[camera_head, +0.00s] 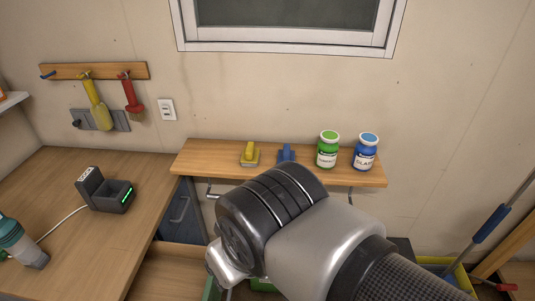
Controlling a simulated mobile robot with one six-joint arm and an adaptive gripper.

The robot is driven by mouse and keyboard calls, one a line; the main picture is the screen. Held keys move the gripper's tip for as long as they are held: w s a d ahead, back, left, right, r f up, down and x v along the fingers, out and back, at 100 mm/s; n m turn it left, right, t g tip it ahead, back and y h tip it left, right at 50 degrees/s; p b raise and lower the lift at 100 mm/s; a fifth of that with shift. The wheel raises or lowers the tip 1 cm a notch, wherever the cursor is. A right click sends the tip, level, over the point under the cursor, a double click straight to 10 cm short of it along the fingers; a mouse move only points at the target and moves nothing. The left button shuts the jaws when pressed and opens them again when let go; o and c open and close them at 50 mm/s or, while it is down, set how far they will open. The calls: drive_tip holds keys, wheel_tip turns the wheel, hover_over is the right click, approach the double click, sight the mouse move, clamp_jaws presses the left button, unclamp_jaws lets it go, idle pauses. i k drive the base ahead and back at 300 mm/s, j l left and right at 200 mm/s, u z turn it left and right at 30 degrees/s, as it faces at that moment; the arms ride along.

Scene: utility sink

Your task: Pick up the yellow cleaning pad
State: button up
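The yellow cleaning pad (250,154) rests on the narrow wooden wall shelf (205,159), left of the middle. It has a raised yellow handle on a flat base. A similar blue pad (286,153) sits just to its right, its lower part covered by my arm. My arm's thick grey and black links fill the lower middle, in front of and below the shelf. My gripper does not show, so I cannot see its fingers or whether it holds anything.
A green-lidded jar (327,151) and a blue-lidded jar (366,153) stand on the shelf's right part. The shelf's left end is clear. A wooden counter (70,185) at left holds a black charger (105,190) and a teal bottle (20,243). Brushes hang above it.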

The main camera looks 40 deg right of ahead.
sight(250, 156)
drive_tip(key=i+l, duration=0.2)
drive_tip(key=l, duration=0.15)
drive_tip(key=i+l+u, duration=0.2)
drive_tip(key=i+l, duration=0.2)
drive_tip(key=l, duration=0.3)
drive_tip(key=i+l, duration=0.15)
drive_tip(key=l, duration=0.2)
